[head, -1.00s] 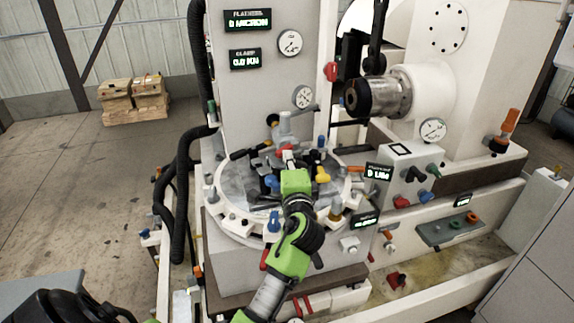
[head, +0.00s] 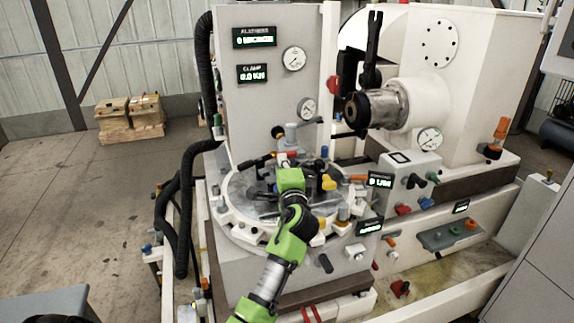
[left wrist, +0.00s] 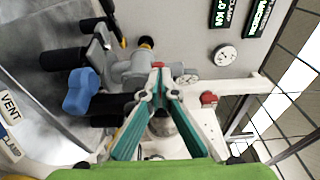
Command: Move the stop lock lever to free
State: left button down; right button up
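My left gripper (head: 291,161) reaches over the round fixture table (head: 243,232) in the head view. In the left wrist view its teal fingers (left wrist: 158,70) converge and their tips meet; I see nothing clearly held. A grey clamp body (left wrist: 140,68) stands just beyond the tips, and contact cannot be told. A blue knob (left wrist: 82,91) is left of the fingers, and a small red knob (left wrist: 208,98) is to their right. I cannot tell which part is the stop lock lever; no readable label names it. My right gripper is not in view.
A yellow knob (head: 328,182) stands close right of my gripper. The spindle (head: 378,106) juts out at the upper right. A panel column with gauges (head: 293,58) rises behind the table. Black hoses (head: 187,200) hang at the left. Floor farther left is open.

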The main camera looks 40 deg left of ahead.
pick_arm(q)
jog(key=shift+a+f, duration=0.15)
jog(key=shift+a, duration=0.15)
jog(key=shift+w+a, duration=0.15)
jog(key=shift+a, duration=0.1)
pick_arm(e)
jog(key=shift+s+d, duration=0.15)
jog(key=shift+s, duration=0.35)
pick_arm(q)
jog(key=shift+a, duration=0.1)
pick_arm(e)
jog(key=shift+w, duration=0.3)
